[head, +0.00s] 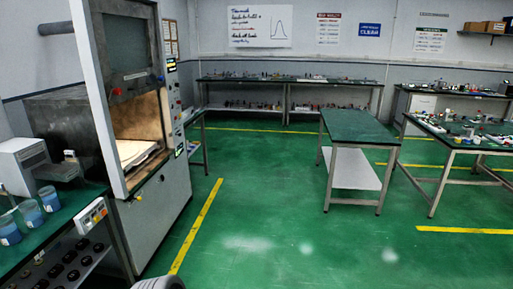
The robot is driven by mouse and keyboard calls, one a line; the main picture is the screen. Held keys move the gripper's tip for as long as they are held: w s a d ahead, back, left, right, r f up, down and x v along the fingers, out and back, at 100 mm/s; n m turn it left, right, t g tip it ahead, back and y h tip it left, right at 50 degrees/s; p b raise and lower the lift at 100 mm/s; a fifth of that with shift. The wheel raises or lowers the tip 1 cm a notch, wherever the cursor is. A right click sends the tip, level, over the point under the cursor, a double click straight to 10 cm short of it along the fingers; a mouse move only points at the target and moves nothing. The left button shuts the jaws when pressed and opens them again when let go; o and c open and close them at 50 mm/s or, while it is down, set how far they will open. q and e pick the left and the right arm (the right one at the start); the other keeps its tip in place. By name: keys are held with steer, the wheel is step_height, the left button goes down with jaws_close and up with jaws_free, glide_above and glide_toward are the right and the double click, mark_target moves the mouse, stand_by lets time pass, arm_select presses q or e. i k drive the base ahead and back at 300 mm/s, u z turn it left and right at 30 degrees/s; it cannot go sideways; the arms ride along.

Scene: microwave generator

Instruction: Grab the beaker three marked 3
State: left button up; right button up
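Three glass beakers with blue contents stand in a row on the dark green bench top at the left edge. The nearest beaker (10,234) is partly cut by the picture edge. The middle beaker (32,216) and the farthest beaker (50,202) stand behind it, close together. Their markings are too small to read, so I cannot tell which is marked 3. Neither of my grippers shows in the head view.
A control box (92,214) sits at the bench's front edge, right of the beakers. A large open-fronted oven-like cabinet (160,215) stands beyond the bench. A green-topped table (357,125) stands mid-room. The green floor (270,210) between is clear.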

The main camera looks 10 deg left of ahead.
mark_target(50, 201)
steer(key=u, duration=0.4)
steer(key=i, duration=1.75)
steer(key=u, duration=2)
steer(key=i, duration=0.85)
steer(key=u, duration=0.7)
